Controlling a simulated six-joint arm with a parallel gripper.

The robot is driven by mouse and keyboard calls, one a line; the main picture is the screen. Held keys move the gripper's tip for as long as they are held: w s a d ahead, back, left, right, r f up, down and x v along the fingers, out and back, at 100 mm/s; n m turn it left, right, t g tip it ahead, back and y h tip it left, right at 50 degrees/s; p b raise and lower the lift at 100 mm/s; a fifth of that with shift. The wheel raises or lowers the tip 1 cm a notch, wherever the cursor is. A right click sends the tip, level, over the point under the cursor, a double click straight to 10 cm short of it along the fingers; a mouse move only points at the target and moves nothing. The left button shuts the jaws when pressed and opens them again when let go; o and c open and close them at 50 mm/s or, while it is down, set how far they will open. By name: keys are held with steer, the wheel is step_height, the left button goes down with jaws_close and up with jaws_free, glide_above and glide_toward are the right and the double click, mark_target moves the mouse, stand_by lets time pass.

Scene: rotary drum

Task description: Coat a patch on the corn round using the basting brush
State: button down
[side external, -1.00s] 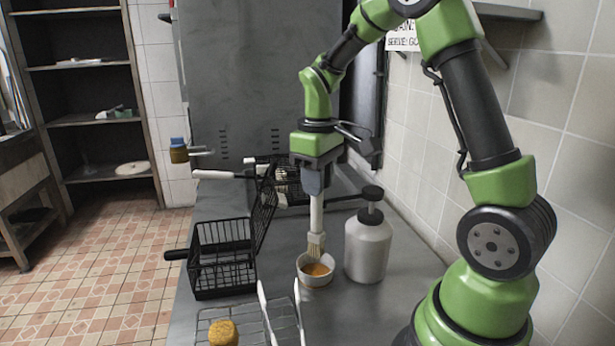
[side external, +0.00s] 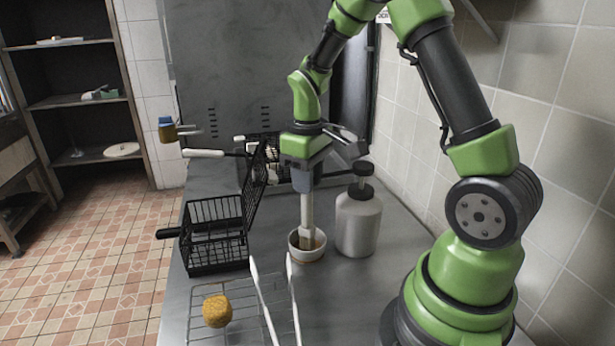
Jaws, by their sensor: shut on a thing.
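My gripper (side external: 306,183) is shut on the basting brush (side external: 307,215), whose pale handle hangs nearly upright below it. The brush's lower end is inside a small white bowl (side external: 296,252); the bristles are mostly hidden there. I cannot tell how deep they sit in the bowl's contents. The corn round (side external: 217,311), a golden-brown piece, lies on a wire rack (side external: 197,308) at the lower left, in front of and left of the bowl. My gripper is well apart from it.
A grey bottle with a dark pump top (side external: 358,222) stands close right of the bowl. A black wire basket (side external: 216,245) stands left, with more baskets behind. White tongs (side external: 266,305) lie between the round and bowl. The tiled wall (side external: 560,150) bounds the right.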

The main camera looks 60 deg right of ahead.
steer(key=shift+f, duration=0.65)
stand_by(1.4)
steer(key=shift+r, duration=0.1)
steer(key=shift+r, duration=3.5)
